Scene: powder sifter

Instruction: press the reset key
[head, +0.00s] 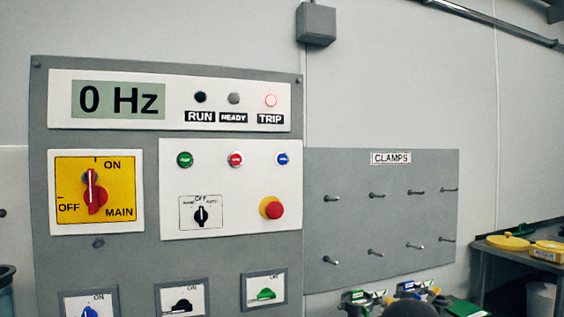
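A grey control panel (40,140) fills the left of the head view. It has a row of three round buttons: green (185,160), red (236,160) and blue (283,159). Their small labels are too small to read, so I cannot confirm which is the reset key. The TRIP lamp (271,101) glows pinkish red; the RUN lamp (201,97) and READY lamp (234,98) look dark. The display (118,100) reads 0 Hz. My gripper is not in view.
A red emergency stop (274,210) sits below the buttons, beside a black selector (202,215). The red main switch (95,198) stands roughly upright. Coloured smaller switches line the bottom. A CLAMPS pegboard (350,215) with bare pegs and a bench (515,252) are to the right.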

